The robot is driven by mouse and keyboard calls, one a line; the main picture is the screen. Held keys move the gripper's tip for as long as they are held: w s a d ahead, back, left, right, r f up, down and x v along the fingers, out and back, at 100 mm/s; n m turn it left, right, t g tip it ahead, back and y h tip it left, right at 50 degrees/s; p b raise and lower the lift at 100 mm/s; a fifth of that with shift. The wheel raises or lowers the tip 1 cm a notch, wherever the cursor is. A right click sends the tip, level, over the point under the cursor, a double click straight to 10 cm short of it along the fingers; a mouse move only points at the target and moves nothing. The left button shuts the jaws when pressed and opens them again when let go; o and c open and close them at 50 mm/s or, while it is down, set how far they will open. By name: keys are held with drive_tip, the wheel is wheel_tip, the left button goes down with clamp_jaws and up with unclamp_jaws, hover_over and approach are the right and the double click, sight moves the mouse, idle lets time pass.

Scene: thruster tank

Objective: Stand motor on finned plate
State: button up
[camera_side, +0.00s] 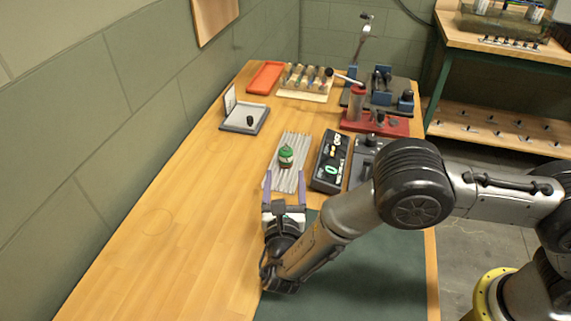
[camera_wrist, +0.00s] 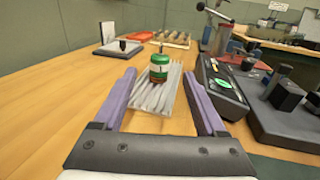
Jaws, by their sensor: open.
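The motor (camera_side: 286,156) is a small green-topped cylinder with a dark label. It stands upright on the grey ribbed finned plate (camera_side: 281,177). In the wrist view the motor (camera_wrist: 159,68) stands toward the far part of the finned plate (camera_wrist: 152,99). My gripper (camera_side: 285,174) is open and empty, with purple fingers spread on either side of the plate's near end. In the wrist view the gripper (camera_wrist: 160,80) frames the motor between its fingers, and the motor appears beyond the fingertips. I cannot tell whether the fingers touch the plate.
A black control box (camera_side: 330,160) stands close to the right of the plate. A grey tray (camera_side: 238,121) with a dark knob, an orange tray (camera_side: 265,77) and a wooden rack (camera_side: 303,92) are farther back. A red-based press (camera_side: 390,124) is back right. The table's left side is clear.

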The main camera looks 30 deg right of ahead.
drive_tip(key=shift+v, duration=1.1)
drive_tip(key=d+r+m+g+h, duration=0.1)
drive_tip(key=d+r, duration=0.1)
drive_tip(key=d+r+m+g, duration=0.1)
drive_tip(key=d+m+g, duration=0.1)
drive_tip(key=d, duration=0.1)
drive_tip(key=d+r+m+g+h, duration=0.1)
drive_tip(key=d+r+m, duration=0.1)
drive_tip(key=d, duration=0.1)
drive_tip(key=shift+d+r+h, duration=0.2)
drive_tip(key=shift+r+h, duration=0.1)
drive_tip(key=s+d+r+m+g+y, duration=0.1)
drive_tip(key=s+d+r+m+g, duration=0.4)
drive_tip(key=d, duration=0.3)
drive_tip(key=s+d+r+m+g+y, duration=0.1)
drive_tip(key=s+d+r+m+g, duration=0.2)
drive_tip(key=s+d+m, duration=0.4)
drive_tip(key=s+r+m+t+y, duration=0.2)
drive_tip(key=s+m+y, duration=0.7)
drive_tip(key=s, duration=0.7)
drive_tip(key=shift+d+r+m+y, duration=0.45)
drive_tip(key=shift+r+m, duration=0.25)
drive_tip(key=shift+m, duration=1.2)
